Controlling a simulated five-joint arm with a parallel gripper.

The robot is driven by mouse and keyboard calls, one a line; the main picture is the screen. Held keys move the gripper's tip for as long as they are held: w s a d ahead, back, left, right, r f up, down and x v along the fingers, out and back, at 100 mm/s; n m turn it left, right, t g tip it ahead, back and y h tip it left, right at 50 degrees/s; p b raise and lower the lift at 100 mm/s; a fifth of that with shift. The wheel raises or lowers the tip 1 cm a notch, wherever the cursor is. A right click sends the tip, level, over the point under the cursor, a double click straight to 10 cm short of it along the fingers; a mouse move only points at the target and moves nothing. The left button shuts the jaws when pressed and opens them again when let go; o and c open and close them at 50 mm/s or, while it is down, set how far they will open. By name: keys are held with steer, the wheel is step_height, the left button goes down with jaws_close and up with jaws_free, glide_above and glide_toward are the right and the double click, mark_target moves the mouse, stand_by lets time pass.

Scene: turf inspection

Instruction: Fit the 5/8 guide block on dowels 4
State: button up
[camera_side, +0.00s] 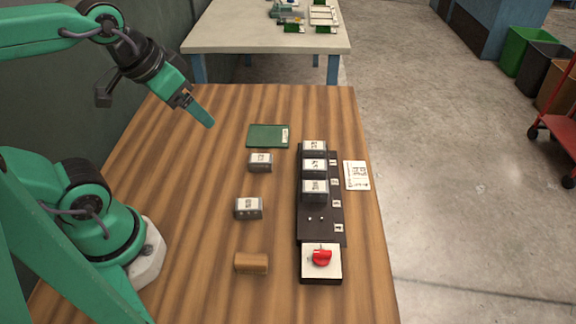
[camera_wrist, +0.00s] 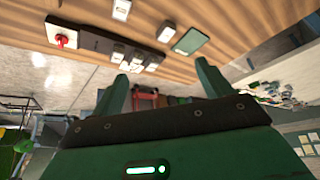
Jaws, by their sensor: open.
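In the side view, a dark board (camera_side: 320,238) holds three grey blocks with white labels: a far one (camera_side: 314,147), a middle one (camera_side: 315,165) and a near one (camera_side: 315,190). Two bare dowels (camera_side: 315,219) stand at its nearest station. Two similar loose blocks lie on the table left of the board, one farther (camera_side: 260,162) and one nearer (camera_side: 248,208). The labels are too small to read, so I cannot tell which block is 5/8. My gripper (camera_side: 203,115) is open and empty, raised above the table, left of the blocks; its fingers also show in the wrist view (camera_wrist: 160,84).
A white box with a red knob (camera_side: 321,258) stands at the board's near end. A brown wooden piece (camera_side: 251,263), a green mat (camera_side: 268,136) and a white card (camera_side: 357,175) lie on the wooden table (camera_side: 190,220). The table's left-middle is clear.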

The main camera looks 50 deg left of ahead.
steer(key=f+m, duration=0.1)
steer(key=m, duration=0.1)
steer(key=m+g, duration=0.5)
steer(key=m, duration=1.7)
glide_above(248, 204)
steer(key=f, duration=1.4)
steer(key=shift+w+a+f, duration=0.15)
steer(key=shift+a+f, duration=0.05)
steer(key=shift+f, duration=0.05)
steer(key=shift+d+f+m+g, duration=0.3)
steer(key=shift+f+m, duration=0.3)
steer(key=shift+m, duration=0.3)
steer(key=shift+f, duration=1.3)
steer(key=shift+f, duration=0.1)
steer(key=shift+a+f, duration=0.15)
steer(key=shift+f, duration=2.35)
